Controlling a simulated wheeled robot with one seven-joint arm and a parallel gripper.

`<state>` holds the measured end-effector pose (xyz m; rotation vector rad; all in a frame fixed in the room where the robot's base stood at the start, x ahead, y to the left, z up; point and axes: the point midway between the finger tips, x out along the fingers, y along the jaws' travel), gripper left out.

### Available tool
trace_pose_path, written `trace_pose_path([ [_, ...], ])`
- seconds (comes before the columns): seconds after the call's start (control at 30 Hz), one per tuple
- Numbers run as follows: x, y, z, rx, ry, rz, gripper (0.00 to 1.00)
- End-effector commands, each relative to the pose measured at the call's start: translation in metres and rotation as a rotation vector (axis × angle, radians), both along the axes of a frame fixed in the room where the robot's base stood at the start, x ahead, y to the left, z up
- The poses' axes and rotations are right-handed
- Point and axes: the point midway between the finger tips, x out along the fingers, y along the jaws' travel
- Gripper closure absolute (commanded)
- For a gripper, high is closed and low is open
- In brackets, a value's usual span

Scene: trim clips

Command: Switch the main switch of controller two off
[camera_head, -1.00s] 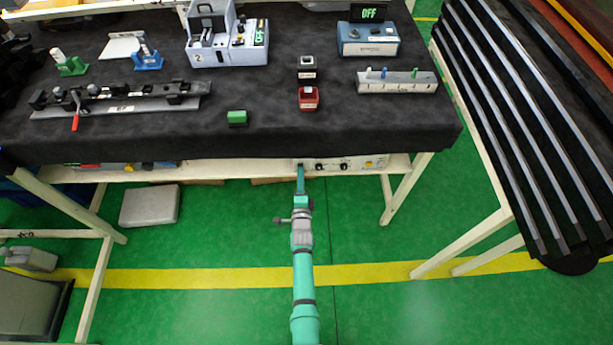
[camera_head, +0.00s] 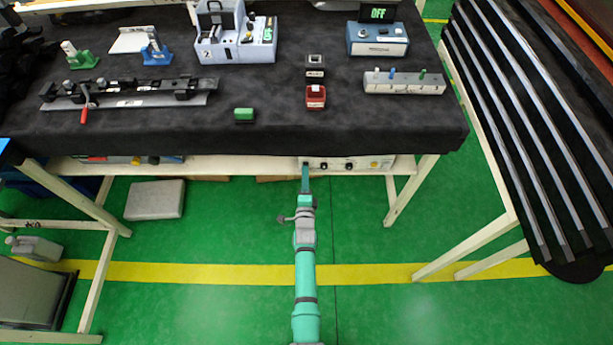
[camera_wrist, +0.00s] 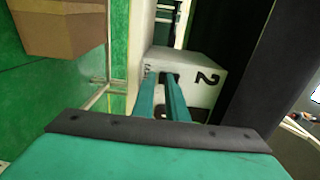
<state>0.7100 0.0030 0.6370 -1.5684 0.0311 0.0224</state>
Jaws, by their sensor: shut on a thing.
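A pale controller box (camera_wrist: 212,72) marked 2 fills the middle of the wrist view. In the head view the white front of a box (camera_head: 335,163) with dark knobs shows under the table edge; its number is not readable there. My gripper (camera_wrist: 166,80) reaches the box's front, its two teal fingers shut on a small dark switch (camera_wrist: 172,76). The fingers hide most of the switch, so I cannot tell its position. In the head view my gripper (camera_head: 305,168) is at the left end of the box's front.
The box stands on a shelf (camera_head: 225,166) below the black-covered table (camera_head: 200,140). A brown box (camera_wrist: 65,25) shows at upper left in the wrist view. Green floor lies open in front.

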Motion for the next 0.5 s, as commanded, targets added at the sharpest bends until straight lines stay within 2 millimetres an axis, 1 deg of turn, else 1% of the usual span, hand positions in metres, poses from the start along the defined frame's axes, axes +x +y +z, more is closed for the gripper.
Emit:
trace_pose_path([
  [0.03,0.0078,0.0106,0.0055,-0.007,-0.001,0.021,1.0],
  [0.5,0.0079,0.005,0.0055,-0.008,-0.001,0.013,1.0],
])
